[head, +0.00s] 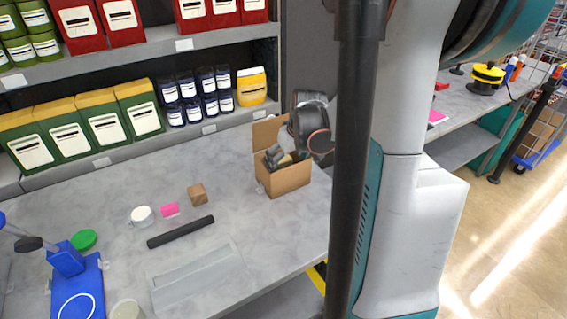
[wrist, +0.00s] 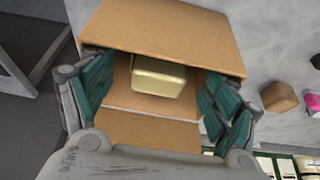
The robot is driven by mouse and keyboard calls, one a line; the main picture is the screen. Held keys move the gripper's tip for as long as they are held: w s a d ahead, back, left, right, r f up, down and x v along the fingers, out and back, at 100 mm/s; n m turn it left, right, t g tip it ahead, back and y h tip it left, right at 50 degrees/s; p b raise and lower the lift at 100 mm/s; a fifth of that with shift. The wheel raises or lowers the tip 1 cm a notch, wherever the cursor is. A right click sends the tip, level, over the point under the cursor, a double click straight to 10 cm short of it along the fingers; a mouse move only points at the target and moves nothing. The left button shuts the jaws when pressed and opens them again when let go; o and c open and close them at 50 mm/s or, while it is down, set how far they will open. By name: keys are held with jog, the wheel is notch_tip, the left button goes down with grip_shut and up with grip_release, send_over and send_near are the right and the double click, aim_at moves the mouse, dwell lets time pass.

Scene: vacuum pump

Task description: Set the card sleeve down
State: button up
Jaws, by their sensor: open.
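An open cardboard box (head: 288,180) stands on the grey workbench, and its brown wall also fills the top of the wrist view (wrist: 160,28). A pale yellow block (wrist: 158,78) sits in the box. I cannot tell for certain which brown card part is the card sleeve. My gripper (head: 276,156) reaches down into the box's open top. In the wrist view its teal-padded fingers (wrist: 160,95) are spread wide, one on each side of the yellow block, with a gap to it. The box walls hide part of the fingers in the head view.
A brown cube (head: 197,194), a pink block (head: 170,210), a white round piece (head: 142,215) and a black bar (head: 180,232) lie left of the box. A blue stand (head: 75,285) is at the front left. Stocked shelves (head: 110,160) line the back.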

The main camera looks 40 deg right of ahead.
jog(key=p+v, duration=0.1)
jog(key=v, duration=0.5)
jog(key=shift+r, duration=0.2)
dwell(0.8)
